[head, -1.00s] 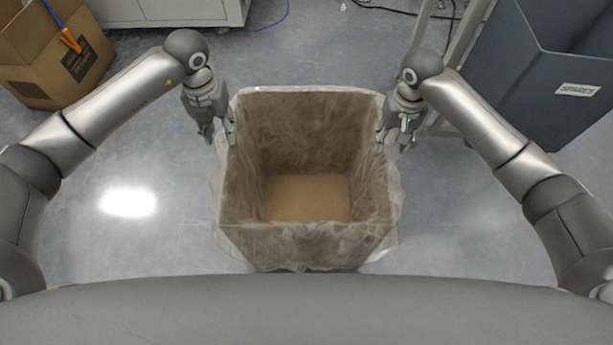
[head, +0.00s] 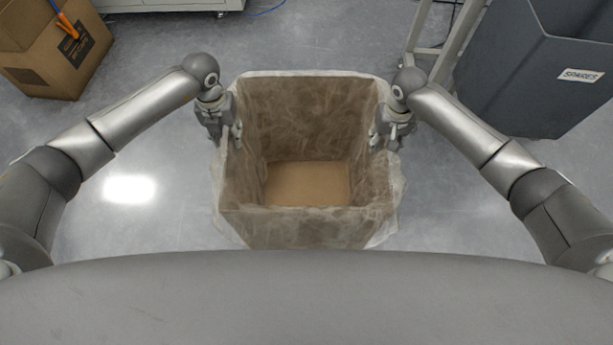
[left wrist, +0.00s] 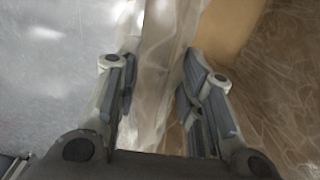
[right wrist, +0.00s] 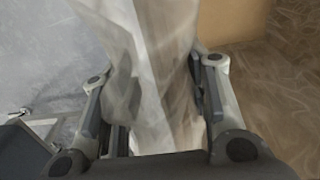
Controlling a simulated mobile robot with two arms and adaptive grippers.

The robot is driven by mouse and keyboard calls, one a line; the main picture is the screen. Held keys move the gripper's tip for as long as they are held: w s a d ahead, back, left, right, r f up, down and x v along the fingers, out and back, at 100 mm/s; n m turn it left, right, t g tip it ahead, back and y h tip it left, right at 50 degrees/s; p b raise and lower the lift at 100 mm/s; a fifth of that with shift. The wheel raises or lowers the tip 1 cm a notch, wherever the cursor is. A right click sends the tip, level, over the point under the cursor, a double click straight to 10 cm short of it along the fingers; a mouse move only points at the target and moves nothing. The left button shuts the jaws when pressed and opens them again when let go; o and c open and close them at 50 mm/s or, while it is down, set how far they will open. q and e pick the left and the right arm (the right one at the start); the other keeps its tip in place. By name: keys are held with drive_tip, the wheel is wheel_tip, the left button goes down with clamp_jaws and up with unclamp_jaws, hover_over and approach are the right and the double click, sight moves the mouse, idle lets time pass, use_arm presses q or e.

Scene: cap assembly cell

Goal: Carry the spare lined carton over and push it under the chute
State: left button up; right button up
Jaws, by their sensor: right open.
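The spare lined carton (head: 300,228) stands upright and open-topped on the floor in front of me. A crinkled translucent liner covers its walls and hangs over the rim; its brown bottom is bare of contents. My left gripper (head: 225,128) straddles the left wall, one finger outside and one inside; in the left wrist view (left wrist: 157,85) liner fills most of the gap, and I cannot tell if it grips. My right gripper (head: 388,135) is open around the right wall; in the right wrist view (right wrist: 152,90) loose liner hangs between its fingers. I cannot make out the chute.
A grey bin labelled SPARES (head: 535,90) stands at the right beside a metal frame leg (head: 455,45). A brown cardboard box (head: 55,60) with an orange-handled tool is at the far left. A pale cabinet (head: 165,5) is at the back. Floor beyond the carton is clear.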

use_arm(q)
drive_tip(key=shift+f, duration=1)
use_arm(e)
drive_tip(key=shift+f, duration=1)
use_arm(q)
clamp_jaws()
use_arm(e)
drive_tip(key=c, duration=0.9)
clamp_jaws()
use_arm(q)
drive_tip(key=shift+r, duration=0.1)
use_arm(e)
drive_tip(key=shift+r, duration=0.1)
